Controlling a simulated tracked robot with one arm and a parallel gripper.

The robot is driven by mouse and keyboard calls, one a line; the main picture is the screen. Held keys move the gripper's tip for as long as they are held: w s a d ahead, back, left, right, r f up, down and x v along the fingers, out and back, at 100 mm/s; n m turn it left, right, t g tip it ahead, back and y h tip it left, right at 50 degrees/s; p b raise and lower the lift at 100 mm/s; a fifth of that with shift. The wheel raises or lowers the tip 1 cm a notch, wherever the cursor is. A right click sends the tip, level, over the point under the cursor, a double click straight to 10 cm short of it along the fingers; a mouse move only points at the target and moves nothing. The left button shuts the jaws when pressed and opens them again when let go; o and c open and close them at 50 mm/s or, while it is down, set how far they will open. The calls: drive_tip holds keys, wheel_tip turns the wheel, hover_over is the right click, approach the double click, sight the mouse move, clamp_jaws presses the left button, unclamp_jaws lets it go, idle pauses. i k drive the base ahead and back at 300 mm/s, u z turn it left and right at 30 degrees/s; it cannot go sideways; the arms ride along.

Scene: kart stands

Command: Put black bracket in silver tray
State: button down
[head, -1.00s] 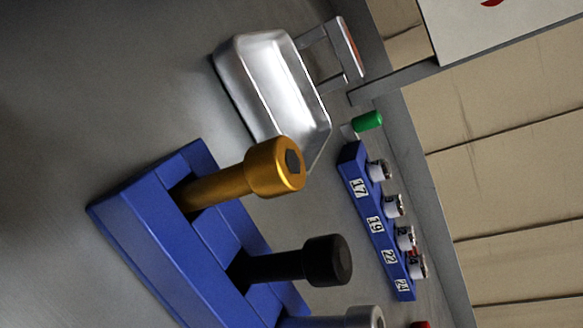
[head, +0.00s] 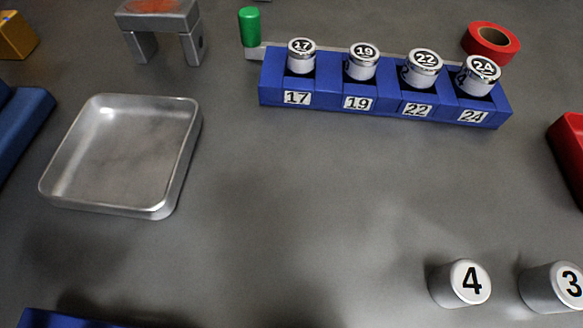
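The silver tray (head: 188,148) is a shallow, square metal pan with rounded corners. It lies flat on the grey surface at the left and is empty. I see no black bracket in the present view. A grey bridge-shaped piece (head: 141,21) with two legs and an orange-brown patch on top stands behind the tray, cut by the top edge. My gripper is not in the frame, so I cannot see its fingers or anything in them.
A blue holder (head: 342,98) carries several numbered sockets. A green cylinder (head: 249,27) stands beside it, with red tape (head: 508,50) behind. Numbered weights (head: 443,285) are at lower right, a red bin (head: 572,150) at right. The middle is clear.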

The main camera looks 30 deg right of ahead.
sight(132, 151)
drive_tip(key=z, duration=0.1)
drive_tip(key=i, duration=1)
drive_tip(key=u, duration=0.1)
